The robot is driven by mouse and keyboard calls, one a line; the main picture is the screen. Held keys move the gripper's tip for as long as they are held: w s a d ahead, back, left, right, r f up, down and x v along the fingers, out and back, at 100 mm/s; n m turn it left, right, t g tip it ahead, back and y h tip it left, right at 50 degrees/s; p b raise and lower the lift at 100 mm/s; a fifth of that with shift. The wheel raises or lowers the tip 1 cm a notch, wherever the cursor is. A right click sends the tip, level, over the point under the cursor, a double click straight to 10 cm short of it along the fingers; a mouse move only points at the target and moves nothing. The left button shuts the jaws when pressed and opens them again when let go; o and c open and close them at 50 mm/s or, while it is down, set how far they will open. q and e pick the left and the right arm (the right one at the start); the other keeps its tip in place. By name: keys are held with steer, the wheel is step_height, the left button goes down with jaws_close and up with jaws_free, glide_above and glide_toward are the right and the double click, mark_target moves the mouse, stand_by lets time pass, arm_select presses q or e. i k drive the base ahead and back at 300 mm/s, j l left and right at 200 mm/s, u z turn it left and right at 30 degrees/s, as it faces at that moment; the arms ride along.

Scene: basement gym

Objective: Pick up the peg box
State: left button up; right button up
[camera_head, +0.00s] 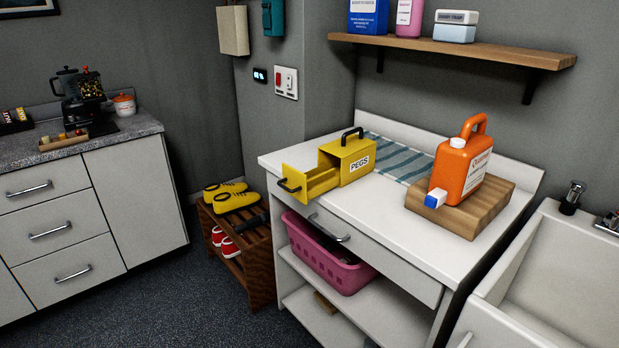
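The peg box (357,162) is a yellow box with a "PEGS" label and a black handle on top. It stands on the white counter (358,213), towards its back left. Its small yellow drawer with a black handle is pulled out to the left, over the counter's left part. The inside of the drawer is hard to make out. Neither of my grippers shows in the head view.
An orange jug (462,165) stands on a wooden board (478,212) right of the box. A striped cloth (400,157) lies behind the box. A pink basket (325,259) sits below the counter. A shoe rack (252,262) stands left; a sink (565,270) is right.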

mark_target(353, 156)
steer(key=i+j+z, duration=0.1)
steer(key=z, duration=0.3)
steer(key=i+j+z, duration=0.1)
steer(key=z, duration=0.35)
steer(key=i+j+z, duration=0.2)
steer(key=j, duration=0.15)
steer(key=j+z, duration=0.2)
steer(key=j, duration=0.2)
steer(key=i+j+z, duration=0.1)
steer(key=j, duration=0.3)
steer(key=i+j+z, duration=0.1)
steer(key=j, duration=0.25)
steer(key=i+j, duration=0.1)
steer(key=j, duration=0.45)
steer(key=i+j, duration=0.1)
steer(key=j, duration=0.4)
steer(key=i+j, duration=0.15)
steer(key=j, duration=0.4)
steer(key=z, duration=0.05)
